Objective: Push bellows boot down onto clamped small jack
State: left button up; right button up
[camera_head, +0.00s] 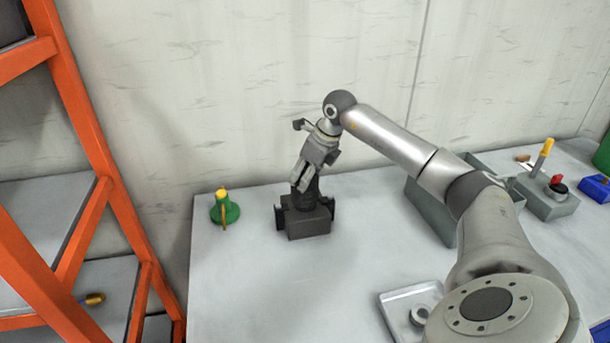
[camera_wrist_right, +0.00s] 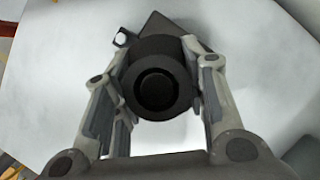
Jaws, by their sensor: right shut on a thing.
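The black ribbed bellows boot (camera_head: 305,197) stands over the dark grey clamp block (camera_head: 308,222) on the table. My right gripper (camera_head: 303,187) is above the clamp, with its fingers around the upper part of the boot. In the right wrist view the round black boot (camera_wrist_right: 155,85) sits between the two fingers of the gripper (camera_wrist_right: 158,100), its open top facing the camera. The gripper is shut on it. The small jack is hidden by the boot and the clamp, so I cannot tell how far down the boot sits. My left gripper is not in view.
A green jack with a yellow top (camera_head: 225,209) stands left of the clamp. A grey bin (camera_head: 432,212) is behind my right arm. A metal tray (camera_head: 400,307) with a ring lies at the front. An orange shelf rack (camera_head: 85,130) stands at the left.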

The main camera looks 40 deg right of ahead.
jog(key=shift+f, duration=0.15)
jog(key=o, duration=1.1)
jog(key=shift+o, duration=0.2)
jog(key=v, duration=1.2)
jog(key=shift+s, duration=0.1)
